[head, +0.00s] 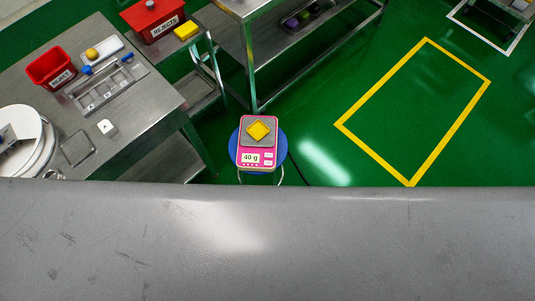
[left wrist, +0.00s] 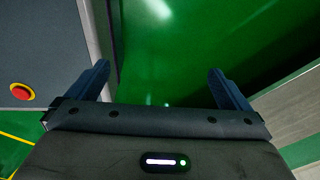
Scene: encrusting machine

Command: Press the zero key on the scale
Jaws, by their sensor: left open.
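The pink scale (head: 258,156) sits on a round blue stool in the middle of the head view. Neither gripper shows in the head view.
A steel table (head: 150,85) at left holds a red reject bin (head: 52,68) and a tray. Another red bin (head: 150,20) and a shelf stand behind. A wide grey surface (head: 270,240) fills the foreground. The yellow-outlined floor at right is clear. A red button (left wrist: 22,92) shows in the wrist view.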

